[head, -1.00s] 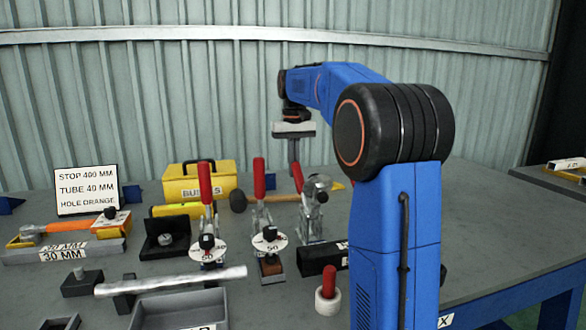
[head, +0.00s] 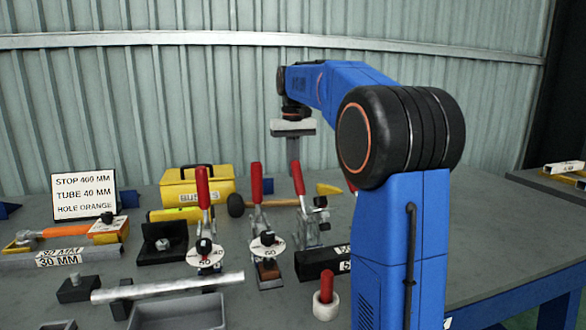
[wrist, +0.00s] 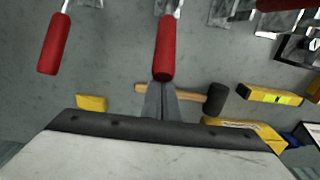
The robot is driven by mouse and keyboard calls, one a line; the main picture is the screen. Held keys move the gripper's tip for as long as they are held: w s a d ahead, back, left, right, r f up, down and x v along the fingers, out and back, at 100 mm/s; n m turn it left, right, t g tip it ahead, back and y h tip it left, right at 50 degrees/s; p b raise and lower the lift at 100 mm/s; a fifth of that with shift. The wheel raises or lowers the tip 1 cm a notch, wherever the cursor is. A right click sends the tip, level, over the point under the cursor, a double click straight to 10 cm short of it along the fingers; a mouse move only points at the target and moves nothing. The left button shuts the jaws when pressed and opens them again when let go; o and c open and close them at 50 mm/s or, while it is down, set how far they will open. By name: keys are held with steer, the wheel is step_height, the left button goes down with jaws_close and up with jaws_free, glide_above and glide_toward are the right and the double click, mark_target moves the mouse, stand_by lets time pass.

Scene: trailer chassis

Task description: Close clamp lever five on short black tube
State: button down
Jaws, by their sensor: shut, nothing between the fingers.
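The short black tube (head: 322,262) lies on the bench just left of my arm, with a white label on its right end. Red-handled toggle clamps stand behind it. The nearest clamp's red lever (head: 298,178) stands up, leaning slightly left. Another red lever edge (head: 350,186) peeks out beside my arm, its clamp hidden. My gripper (head: 293,150) points down, shut and empty, over the far side of the clamps. In the wrist view, its fingers (wrist: 160,100) lie close to the end of a red lever (wrist: 165,48); contact cannot be told. Another lever (wrist: 53,43) is at left.
Two clamps with round dials, one with a red lever (head: 203,187) and one with a red lever (head: 256,183), stand to the left. A mallet (head: 236,205), yellow case (head: 198,188) and grey tray (head: 180,313) are nearby. A red-topped peg (head: 326,285) stands in front.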

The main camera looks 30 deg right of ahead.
mark_target(296, 162)
steer(key=shift+s+r, duration=0.1)
steer(key=shift+r, duration=0.05)
steer(key=shift+s+a+r, duration=0.25)
steer(key=shift+s+r, duration=0.25)
steer(key=shift+s, duration=0.2)
steer(key=shift+s+a+r, duration=0.2)
steer(key=shift+s+r, duration=0.25)
steer(key=shift+s, duration=0.2)
